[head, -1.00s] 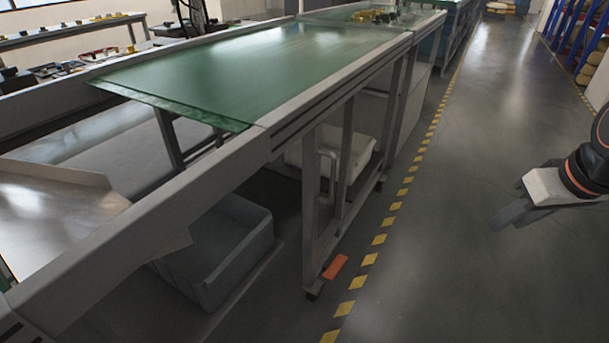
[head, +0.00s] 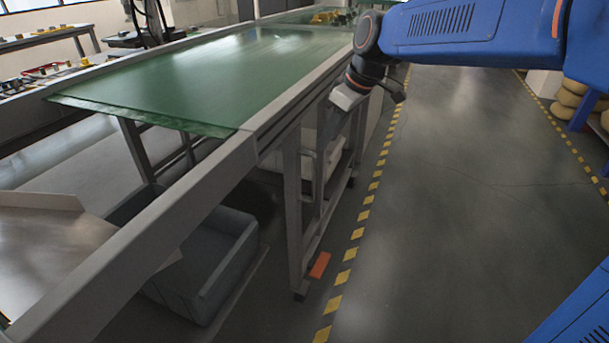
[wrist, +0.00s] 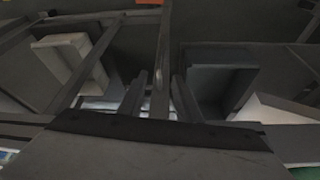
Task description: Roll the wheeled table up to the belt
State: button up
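The belt (head: 210,75) is a green surface in a long grey frame across the head view. A grey legged frame (head: 294,215) with small dark feet or casters stands at its near right side; it looks like the wheeled table, but I cannot tell where it ends and the belt frame begins. My gripper (head: 328,140) reaches down beside this frame, at its pale upright handle, which it partly hides. In the wrist view my gripper (wrist: 160,82) has its fingers apart, with a grey upright bar (wrist: 162,45) in line with the gap. I cannot tell whether they touch it.
A grey bin (head: 205,255) sits low under the rail; a white bin (wrist: 65,60) shows in the wrist view. An orange piece (head: 320,265) lies near the front leg. Yellow-black tape (head: 357,233) borders the clear floor (head: 460,210) on the right.

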jog(key=x, duration=1.6)
jog(key=shift+d, duration=0.15)
grip_shut()
